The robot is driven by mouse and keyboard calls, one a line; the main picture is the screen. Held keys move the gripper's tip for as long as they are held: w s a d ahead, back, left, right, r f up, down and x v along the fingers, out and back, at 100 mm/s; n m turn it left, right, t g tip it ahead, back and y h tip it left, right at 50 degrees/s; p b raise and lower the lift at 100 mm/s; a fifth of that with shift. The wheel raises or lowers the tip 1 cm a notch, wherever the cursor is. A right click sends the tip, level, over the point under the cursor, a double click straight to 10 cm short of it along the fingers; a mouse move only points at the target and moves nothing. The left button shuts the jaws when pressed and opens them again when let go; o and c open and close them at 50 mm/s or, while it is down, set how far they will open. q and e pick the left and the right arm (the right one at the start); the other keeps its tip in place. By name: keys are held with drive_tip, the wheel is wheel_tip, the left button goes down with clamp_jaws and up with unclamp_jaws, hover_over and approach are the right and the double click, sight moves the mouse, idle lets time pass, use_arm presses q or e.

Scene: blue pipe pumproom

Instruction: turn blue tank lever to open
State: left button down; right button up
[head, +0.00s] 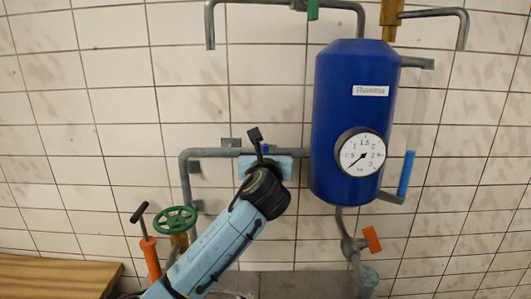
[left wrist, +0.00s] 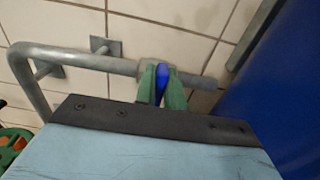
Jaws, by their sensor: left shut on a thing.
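The blue tank (head: 335,130) with a white label and a round gauge (head: 361,155) hangs on the tiled wall. A grey pipe (head: 215,153) runs into its left side. A small blue lever (head: 265,148) sits on this pipe, mostly hidden behind my left gripper (head: 258,142) in the head view. In the left wrist view the blue lever (left wrist: 162,80) stands between the two green fingers of my left gripper (left wrist: 161,88), which are shut on it at the pipe. My right gripper is not in view.
An orange-handled valve (head: 371,239) is below the tank. A green handwheel (head: 175,220), an orange pump (head: 150,256) and a wooden bench (head: 60,275) are at lower left.

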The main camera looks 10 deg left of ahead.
use_arm(q)
drive_tip(key=shift+n, duration=0.3)
drive_tip(key=a+f+n, duration=0.1)
drive_tip(key=n, duration=0.5)
drive_tip(key=f+n, duration=0.1)
drive_tip(key=n, duration=0.4)
drive_tip(key=a+n+p, duration=0.1)
drive_tip(key=n, duration=0.5)
drive_tip(key=shift+s+a+f+n, duration=0.25)
drive_tip(key=shift+a+f+n, duration=0.05)
drive_tip(key=shift+f, duration=0.1)
idle(0.4)
drive_tip(key=c, duration=1.5)
unclamp_jaws()
drive_tip(key=shift+s, duration=0.1)
drive_tip(key=s+d, duration=0.1)
drive_tip(key=s, duration=0.3)
drive_tip(key=s+b, duration=0.1)
drive_tip(key=s, duration=0.3)
drive_tip(key=s+d+b, duration=0.1)
drive_tip(key=s, duration=0.4)
drive_tip(key=shift+d, duration=0.3)
